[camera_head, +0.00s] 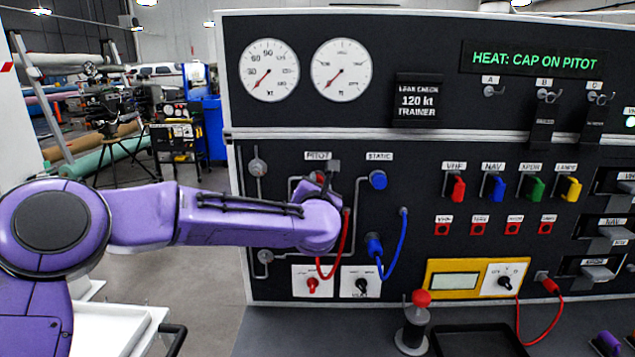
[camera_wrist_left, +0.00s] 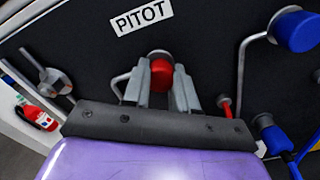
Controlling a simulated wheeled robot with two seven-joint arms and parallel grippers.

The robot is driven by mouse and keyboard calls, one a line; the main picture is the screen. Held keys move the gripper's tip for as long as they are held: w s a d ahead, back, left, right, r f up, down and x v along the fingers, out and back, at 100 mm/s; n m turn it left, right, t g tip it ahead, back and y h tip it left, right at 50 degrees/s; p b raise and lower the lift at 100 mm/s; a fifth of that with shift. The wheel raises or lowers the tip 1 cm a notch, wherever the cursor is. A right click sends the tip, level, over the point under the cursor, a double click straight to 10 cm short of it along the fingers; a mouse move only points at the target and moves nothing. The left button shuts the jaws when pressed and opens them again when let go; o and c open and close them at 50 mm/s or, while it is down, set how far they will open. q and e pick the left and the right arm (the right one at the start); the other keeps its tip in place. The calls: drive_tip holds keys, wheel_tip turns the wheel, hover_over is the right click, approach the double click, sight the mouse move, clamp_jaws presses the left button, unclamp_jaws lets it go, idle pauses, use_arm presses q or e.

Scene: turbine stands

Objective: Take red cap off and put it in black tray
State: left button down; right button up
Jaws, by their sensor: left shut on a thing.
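The red cap (camera_wrist_left: 161,76) sits at the fitting under the PITOT label in the left wrist view. My left gripper (camera_wrist_left: 161,88) is shut on it, with one grey finger on each side. In the head view the gripper (camera_head: 320,182) is at the PITOT port and mostly hides the red cap (camera_head: 317,176). The black tray (camera_head: 478,327) lies on the bench at the bottom, right of centre, cut by the frame edge. A small purple part, probably of my right arm, shows at the bottom right; its fingers cannot be made out.
A blue cap (camera_head: 378,180) is on the STATIC port just right of the gripper. Red and blue hoses (camera_head: 397,250) hang close below. A red-topped lever (camera_head: 420,300) stands left of the tray. The sign (camera_head: 535,61) reads "HEAT: CAP ON PITOT".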

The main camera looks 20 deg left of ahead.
use_arm(q)
drive_tip(key=shift+s+r, duration=0.1)
drive_tip(key=shift+s, duration=0.2)
drive_tip(key=shift+b+v, duration=0.5)
drive_tip(key=shift+v, duration=0.4)
idle(0.9)
